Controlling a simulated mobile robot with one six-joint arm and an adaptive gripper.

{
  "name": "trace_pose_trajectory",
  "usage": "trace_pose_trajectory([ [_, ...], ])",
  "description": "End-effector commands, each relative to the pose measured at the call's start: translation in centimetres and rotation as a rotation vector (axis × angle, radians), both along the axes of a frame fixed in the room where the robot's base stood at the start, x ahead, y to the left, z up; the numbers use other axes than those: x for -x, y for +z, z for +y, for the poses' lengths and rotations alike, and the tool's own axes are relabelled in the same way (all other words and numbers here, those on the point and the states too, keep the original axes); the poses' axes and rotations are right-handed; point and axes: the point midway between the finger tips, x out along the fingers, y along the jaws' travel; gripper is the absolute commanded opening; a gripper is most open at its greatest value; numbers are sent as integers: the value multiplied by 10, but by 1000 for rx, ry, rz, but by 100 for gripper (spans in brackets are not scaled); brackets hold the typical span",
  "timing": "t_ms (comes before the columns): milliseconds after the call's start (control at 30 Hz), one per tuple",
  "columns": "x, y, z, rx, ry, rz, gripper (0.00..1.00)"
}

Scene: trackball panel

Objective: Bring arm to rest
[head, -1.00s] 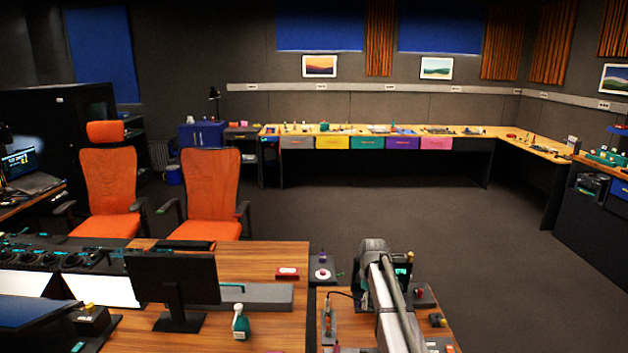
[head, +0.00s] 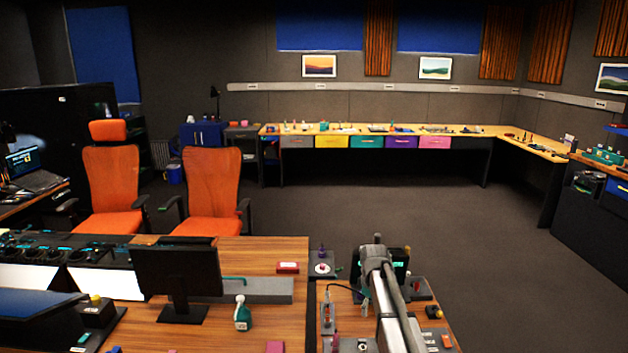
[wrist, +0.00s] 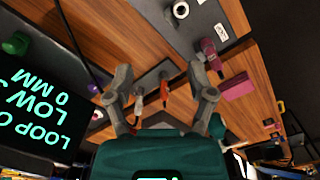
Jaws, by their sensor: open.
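My arm (head: 390,305) reaches out over the small wooden desk at the lower middle of the head view. Its far end stands in front of a black device with a lit teal display. My gripper is hidden there by the arm. In the wrist view my gripper (wrist: 159,72) is open, its two grey fingers spread with nothing held between them. An orange-red tool and a small grey plate appear beyond the gap, apart from the fingers. The black display (wrist: 40,105) with teal text, including "0 MM", lies left of the fingers.
A dark plate with a white ring (head: 322,268) sits left of my arm. A monitor (head: 177,275) and green bottle (head: 242,314) stand on the larger desk (head: 262,255). Two orange chairs (head: 212,190) are behind. Open floor (head: 480,230) lies beyond and to the right.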

Motion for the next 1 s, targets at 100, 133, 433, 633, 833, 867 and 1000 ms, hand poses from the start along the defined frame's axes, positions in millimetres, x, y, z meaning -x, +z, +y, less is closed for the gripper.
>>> trace_pose_trajectory([
  [100,22,-3,1,0,-53,0,71],
  [133,26,-3,1,0,-69,0,71],
  [433,102,-11,2,0,-309,0,71],
  [633,184,-20,3,0,-576,0,71],
  [833,241,-25,4,0,-791,0,71],
  [867,246,-26,4,0,-813,0,71],
  [1000,260,-27,4,0,-878,0,71],
])
